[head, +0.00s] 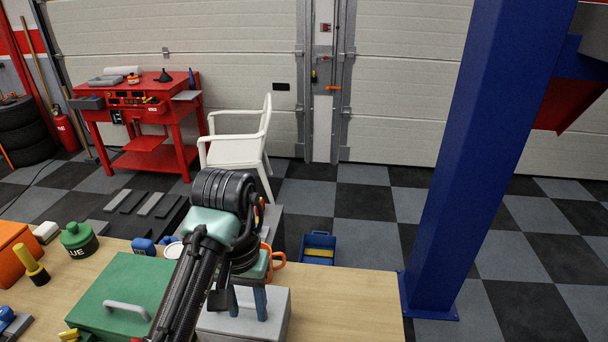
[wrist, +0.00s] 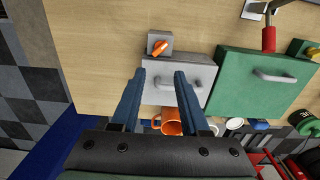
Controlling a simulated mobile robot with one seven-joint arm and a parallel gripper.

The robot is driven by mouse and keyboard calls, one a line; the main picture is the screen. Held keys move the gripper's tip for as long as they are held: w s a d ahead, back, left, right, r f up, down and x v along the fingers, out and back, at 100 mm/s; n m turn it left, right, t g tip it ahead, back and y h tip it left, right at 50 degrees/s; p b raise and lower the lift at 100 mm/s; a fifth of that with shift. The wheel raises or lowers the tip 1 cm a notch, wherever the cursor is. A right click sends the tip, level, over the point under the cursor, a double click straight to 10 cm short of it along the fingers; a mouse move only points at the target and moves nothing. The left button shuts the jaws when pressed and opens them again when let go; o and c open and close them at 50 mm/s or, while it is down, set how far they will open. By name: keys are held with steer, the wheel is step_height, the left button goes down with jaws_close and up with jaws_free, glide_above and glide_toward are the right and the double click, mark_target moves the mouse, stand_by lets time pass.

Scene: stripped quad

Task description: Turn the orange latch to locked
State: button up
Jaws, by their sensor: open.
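The orange latch (wrist: 160,47) is a small knob on a grey block (wrist: 154,37) in the wrist view. The block stands against a light grey box (wrist: 204,72) with a handle. The knob points diagonally, toward the upper right and lower left. The latch does not show in the head view. My gripper (wrist: 160,76) is open and empty; its blue fingers reach over the grey box, with the tips just short of the latch. In the head view my gripper (head: 248,314) also points down over the grey box.
A green box (wrist: 240,92) with a handle stands beside the grey one. An orange mug (wrist: 171,122) stands by the grey box, under my gripper. A red-handled tool (wrist: 268,38) lies near the green box. The wooden bench (head: 350,300) is bare at right.

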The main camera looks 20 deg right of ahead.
steer(key=w+d+r+t+h+b, duration=0.2)
steer(key=w+d+r+t, duration=0.25)
steer(key=d, duration=0.35)
steer(key=w+d+r+t+h+b, duration=0.1)
steer(key=r+t, duration=0.2)
steer(key=r, duration=0.2)
steer(key=w+d+r+t+h+b, duration=0.1)
steer(key=w+d+r+t+h, duration=0.1)
steer(key=r+t, duration=0.2)
steer(key=shift+w+d+r, duration=0.2)
steer(key=shift+d+r, duration=0.1)
steer(key=shift+r, duration=0.8)
